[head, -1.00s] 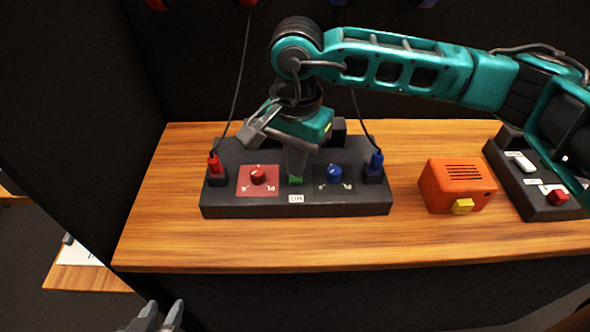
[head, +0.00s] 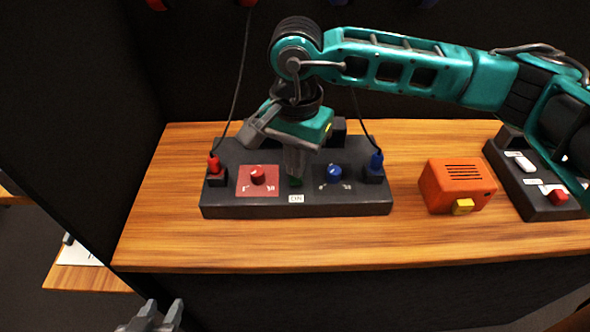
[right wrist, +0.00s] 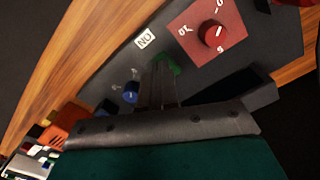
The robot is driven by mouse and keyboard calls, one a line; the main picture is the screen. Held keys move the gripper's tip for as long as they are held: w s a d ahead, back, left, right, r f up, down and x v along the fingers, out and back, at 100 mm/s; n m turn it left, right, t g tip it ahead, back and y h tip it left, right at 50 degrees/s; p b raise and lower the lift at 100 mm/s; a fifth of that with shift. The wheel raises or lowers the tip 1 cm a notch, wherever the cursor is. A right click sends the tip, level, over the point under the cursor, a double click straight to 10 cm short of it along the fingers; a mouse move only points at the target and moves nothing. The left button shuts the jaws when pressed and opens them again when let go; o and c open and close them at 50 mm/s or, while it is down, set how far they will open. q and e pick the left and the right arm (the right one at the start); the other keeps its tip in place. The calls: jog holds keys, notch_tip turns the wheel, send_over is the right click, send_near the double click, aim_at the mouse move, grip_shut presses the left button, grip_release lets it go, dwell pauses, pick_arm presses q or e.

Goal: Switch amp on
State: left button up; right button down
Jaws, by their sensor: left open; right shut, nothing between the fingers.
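The amp is a dark box (head: 240,208) on the wooden table. Between its red knob (head: 258,175) and blue knob (head: 334,173) is a small green switch (head: 295,182), above a white ON label (head: 296,198). My right gripper (head: 297,174) is shut and empty, pointing down with its tips at the switch and partly hiding it. In the right wrist view the fingertips (right wrist: 160,72) are against or just over the green switch (right wrist: 172,63); contact is hard to tell. My left gripper (head: 161,312) is open and empty at the bottom left, off the table's front.
A red plug (head: 213,164) and a blue plug (head: 376,160) with black cables stand at the amp's ends. An orange box (head: 455,186) with a yellow button and another dark panel (head: 540,203) are to the right. The table's front strip is clear.

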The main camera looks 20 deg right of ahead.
jog(key=shift+f, duration=0.1)
jog(key=shift+f+b, duration=1)
jog(key=shift+b, duration=0.1)
dwell(0.4)
jog(key=shift+r, duration=0.15)
jog(key=shift+r+p, duration=1.7)
jog(key=shift+r, duration=1.75)
jog(key=shift+f, duration=0.1)
